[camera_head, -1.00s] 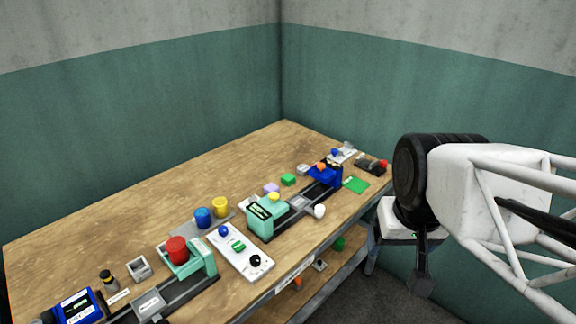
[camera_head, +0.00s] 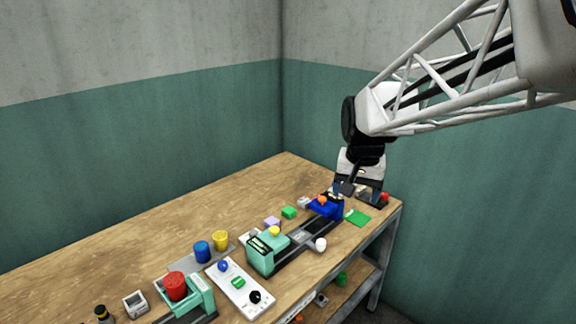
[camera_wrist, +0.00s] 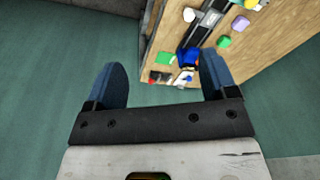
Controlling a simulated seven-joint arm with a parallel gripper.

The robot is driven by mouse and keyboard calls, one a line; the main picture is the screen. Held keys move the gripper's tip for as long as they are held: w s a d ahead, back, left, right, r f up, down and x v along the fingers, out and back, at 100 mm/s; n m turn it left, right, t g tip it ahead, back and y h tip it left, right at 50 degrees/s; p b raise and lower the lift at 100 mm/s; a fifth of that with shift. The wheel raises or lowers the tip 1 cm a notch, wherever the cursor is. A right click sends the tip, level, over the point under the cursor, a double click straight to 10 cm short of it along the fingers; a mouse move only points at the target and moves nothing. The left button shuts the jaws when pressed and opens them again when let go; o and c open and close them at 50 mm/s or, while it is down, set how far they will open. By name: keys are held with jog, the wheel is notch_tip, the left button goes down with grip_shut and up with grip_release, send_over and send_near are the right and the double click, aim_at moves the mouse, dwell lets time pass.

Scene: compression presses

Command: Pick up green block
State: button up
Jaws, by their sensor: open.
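The green block (camera_head: 289,212) is a small cube lying on the wooden table, behind the blue press and close to a lilac block (camera_head: 272,222). In the wrist view the green block (camera_wrist: 224,41) shows just beyond the tip of the right finger. My gripper (camera_head: 358,190) is above the far right end of the table, to the right of the block and apart from it. In the wrist view my gripper (camera_wrist: 163,75) has its two blue fingers wide apart with nothing between them held.
A blue press (camera_head: 327,208) stands between my gripper and the block. A flat green pad (camera_head: 358,217) lies near the right edge. The table behind the block is clear.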

jog(key=w+a+f+m, duration=0.1)
jog(key=w+f, duration=0.1)
jog(key=w, duration=0.5)
jog(key=w+a+f+m, duration=0.1)
jog(key=w+a+f, duration=0.1)
jog(key=w, duration=0.4)
jog(key=m+g, duration=0.2)
jog(key=m, duration=0.2)
send_over(292, 208)
jog(key=f, duration=2.3)
jog(key=shift+s+d, duration=0.15)
jog(key=shift+d, duration=0.1)
jog(key=shift+w+a+f, duration=0.15)
jog(key=shift+w+f, duration=0.15)
jog(key=shift+f, duration=0.15)
jog(key=shift+f, duration=1.3)
jog(key=shift+f, duration=2.6)
